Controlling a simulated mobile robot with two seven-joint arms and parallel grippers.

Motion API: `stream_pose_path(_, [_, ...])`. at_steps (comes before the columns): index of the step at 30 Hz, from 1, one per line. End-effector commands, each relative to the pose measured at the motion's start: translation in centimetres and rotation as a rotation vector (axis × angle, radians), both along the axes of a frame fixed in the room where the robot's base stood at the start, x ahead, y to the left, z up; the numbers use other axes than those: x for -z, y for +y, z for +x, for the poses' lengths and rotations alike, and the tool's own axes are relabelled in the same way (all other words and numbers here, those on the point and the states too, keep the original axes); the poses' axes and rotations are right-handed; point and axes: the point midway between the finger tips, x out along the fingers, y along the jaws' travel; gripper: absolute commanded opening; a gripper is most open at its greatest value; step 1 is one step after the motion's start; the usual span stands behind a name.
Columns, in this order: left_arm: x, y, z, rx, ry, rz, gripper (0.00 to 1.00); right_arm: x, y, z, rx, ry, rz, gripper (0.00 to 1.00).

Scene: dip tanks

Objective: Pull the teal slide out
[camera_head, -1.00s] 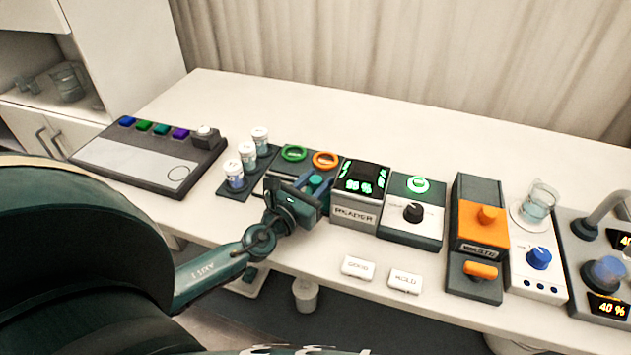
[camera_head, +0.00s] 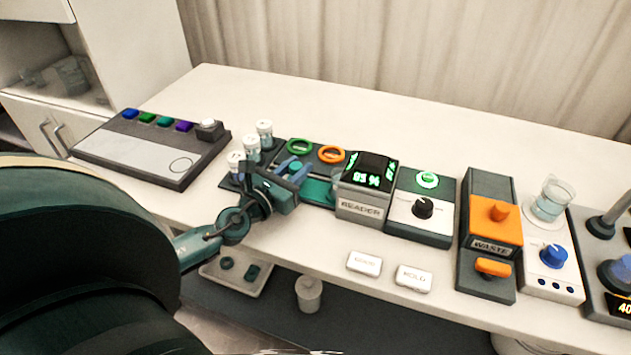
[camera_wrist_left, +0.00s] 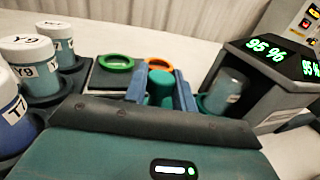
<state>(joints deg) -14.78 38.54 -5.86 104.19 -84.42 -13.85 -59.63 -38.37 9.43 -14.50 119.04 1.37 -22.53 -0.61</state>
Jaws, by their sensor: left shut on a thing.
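The teal slide (camera_head: 318,190) shows as a flat teal strip running out of the left side of the reader (camera_head: 358,210). Its upright teal knob (camera_wrist_left: 160,87) stands between the two blue fingers of my left gripper (camera_head: 291,172), which is shut on it. In the left wrist view a capped vial (camera_wrist_left: 226,90) stands at the reader's opening, beside a teal rim of the slide. The gripper body hides the slide's left end. My right gripper is not in view.
Several labelled vials (camera_head: 264,133) stand in a dark rack left of the gripper. Green (camera_head: 299,147) and orange (camera_head: 331,154) rings lie behind it. Right of the reader are a knob box (camera_head: 420,215) and the orange waste unit (camera_head: 490,235). The table behind is clear.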

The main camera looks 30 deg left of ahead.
Motion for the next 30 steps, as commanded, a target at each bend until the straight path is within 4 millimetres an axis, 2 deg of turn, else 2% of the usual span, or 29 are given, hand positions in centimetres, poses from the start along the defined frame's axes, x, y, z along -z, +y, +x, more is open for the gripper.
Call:
stream_pose_path(1, [0.49, 0.62, -0.21, 0.001, 0.002, 0.003, 0.0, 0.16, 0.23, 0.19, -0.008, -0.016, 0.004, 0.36])
stream_pose_path(3, [0.27, 1.05, -0.3, 0.002, 0.002, 0.001, 0.0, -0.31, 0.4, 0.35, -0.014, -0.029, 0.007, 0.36])
stream_pose_path(12, [0.01, 1.14, -0.32, 0.002, 0.002, -0.002, 0.0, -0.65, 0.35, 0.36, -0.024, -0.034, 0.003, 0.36])
stream_pose_path(13, [0.01, 1.13, -0.32, 0.002, 0.002, -0.002, 0.29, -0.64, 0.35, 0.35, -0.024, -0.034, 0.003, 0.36])
stream_pose_path(18, [0.0, 1.12, -0.31, 0.002, 0.001, -0.001, 0.43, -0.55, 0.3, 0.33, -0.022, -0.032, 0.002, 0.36])
stream_pose_path(20, [-0.01, 1.12, -0.31, 0.002, 0.001, -0.001, 0.46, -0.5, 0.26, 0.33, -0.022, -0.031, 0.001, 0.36])
stream_pose_path(30, [0.13, 1.12, -0.89, 0.002, 0.002, -0.001, 0.46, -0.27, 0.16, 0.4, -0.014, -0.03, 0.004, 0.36])
